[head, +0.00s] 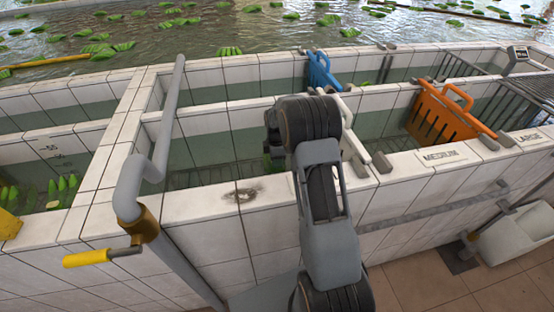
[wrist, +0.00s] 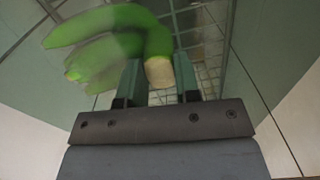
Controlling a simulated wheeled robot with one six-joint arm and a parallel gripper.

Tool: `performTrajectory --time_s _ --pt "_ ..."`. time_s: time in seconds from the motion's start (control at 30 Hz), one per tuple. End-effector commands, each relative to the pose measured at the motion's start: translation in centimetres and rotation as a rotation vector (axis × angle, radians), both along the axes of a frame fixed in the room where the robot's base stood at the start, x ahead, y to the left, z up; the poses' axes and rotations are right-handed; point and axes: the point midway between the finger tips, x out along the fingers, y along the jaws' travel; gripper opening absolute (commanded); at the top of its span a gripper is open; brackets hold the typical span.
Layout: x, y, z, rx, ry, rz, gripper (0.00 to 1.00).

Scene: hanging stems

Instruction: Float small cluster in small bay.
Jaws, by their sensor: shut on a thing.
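A small cluster of green bananas (wrist: 100,30) with a pale cut crown fills the upper left of the wrist view. My gripper (wrist: 159,82) is shut around the crown, and the fruit points left. In the head view my arm reaches over the front wall into a water-filled bay (head: 210,150). Front-wall labels read MEDIUM (head: 441,157) and LARGE (head: 530,137) at right. A dark smudge (head: 243,195) marks the bay's rim, and no SMALL label is readable.
An orange divider (head: 438,118) stands right of my arm, and a blue one (head: 322,72) behind it. A grey pipe (head: 165,120) with a yellow handle (head: 88,258) stands at left. More green clusters float in the left basin (head: 40,195) and the pool behind (head: 200,30).

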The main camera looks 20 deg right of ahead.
Motion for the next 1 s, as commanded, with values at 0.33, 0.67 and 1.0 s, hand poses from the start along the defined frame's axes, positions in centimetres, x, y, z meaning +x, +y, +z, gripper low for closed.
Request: performTrajectory --time_s 0.33,0.67,1.0 --pt "0.0 0.0 -0.5 0.000 0.001 0.000 0.00" --pt "0.0 0.0 -1.2 0.000 0.001 0.000 0.00" --pt "0.0 0.0 -1.8 0.000 0.001 0.000 0.00"
